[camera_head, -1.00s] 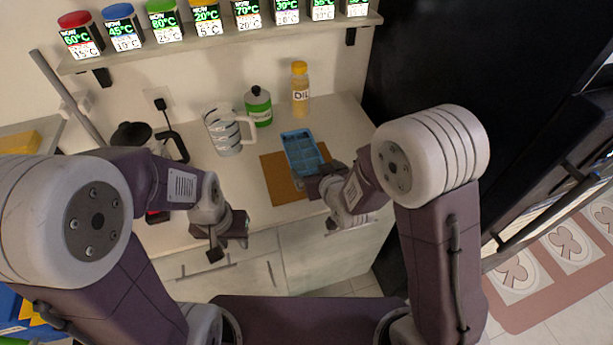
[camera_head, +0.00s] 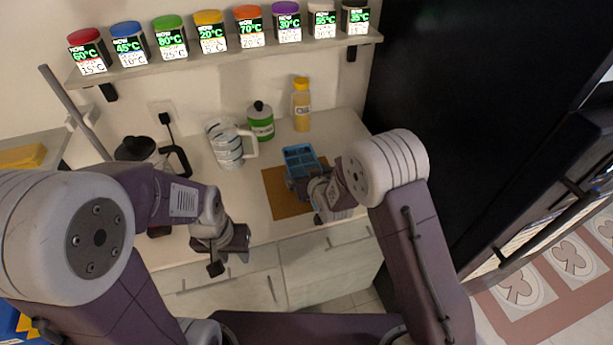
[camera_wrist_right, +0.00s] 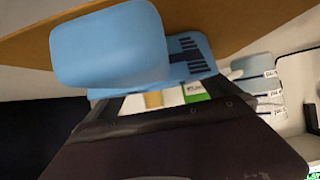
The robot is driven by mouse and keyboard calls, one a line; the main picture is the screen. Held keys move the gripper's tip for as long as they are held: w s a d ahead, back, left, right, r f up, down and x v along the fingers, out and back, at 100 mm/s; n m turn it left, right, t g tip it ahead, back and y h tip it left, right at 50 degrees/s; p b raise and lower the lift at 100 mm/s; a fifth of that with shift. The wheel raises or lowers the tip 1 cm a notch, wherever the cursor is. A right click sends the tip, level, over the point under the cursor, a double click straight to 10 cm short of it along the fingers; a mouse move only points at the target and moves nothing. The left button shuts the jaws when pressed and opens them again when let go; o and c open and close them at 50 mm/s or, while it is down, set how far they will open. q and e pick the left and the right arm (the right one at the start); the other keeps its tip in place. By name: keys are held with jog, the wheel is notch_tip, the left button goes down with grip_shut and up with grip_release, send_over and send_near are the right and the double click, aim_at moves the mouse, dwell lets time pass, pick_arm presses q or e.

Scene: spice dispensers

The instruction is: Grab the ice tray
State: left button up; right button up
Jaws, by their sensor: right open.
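The blue ice tray (camera_head: 300,158) has square compartments and lies on a brown board (camera_head: 287,204) on the counter. My right gripper (camera_head: 303,187) is open at the tray's near end, which it partly hides. In the right wrist view, the tray's smooth blue end (camera_wrist_right: 110,45) fills the upper left, very close to the gripper. I cannot tell whether the fingers touch it. My left gripper (camera_head: 228,250) hangs in front of the counter edge, away from the tray; its jaw opening is unclear.
A dark-lidded kettle (camera_head: 137,150) is at left. A shelf (camera_head: 225,58) of spice dispensers runs above. A black fridge (camera_head: 440,90) stands at right.

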jog(key=shift+s+r, duration=0.1)
jog(key=shift+s, duration=0.05)
jog(key=c, duration=1.5)
jog(key=shift+r, duration=0.1)
jog(key=shift+c, duration=0.2)
jog(key=shift+r, duration=1.8)
jog(key=shift+d+r, duration=0.15)
jog(key=shift+r, duration=0.1)
jog(key=w+d+r+p, duration=0.1)
jog(key=w+d+r, duration=0.4)
jog(key=d, duration=0.5)
jog(key=shift+w+r, duration=0.3)
jog(key=shift+r, duration=0.6)
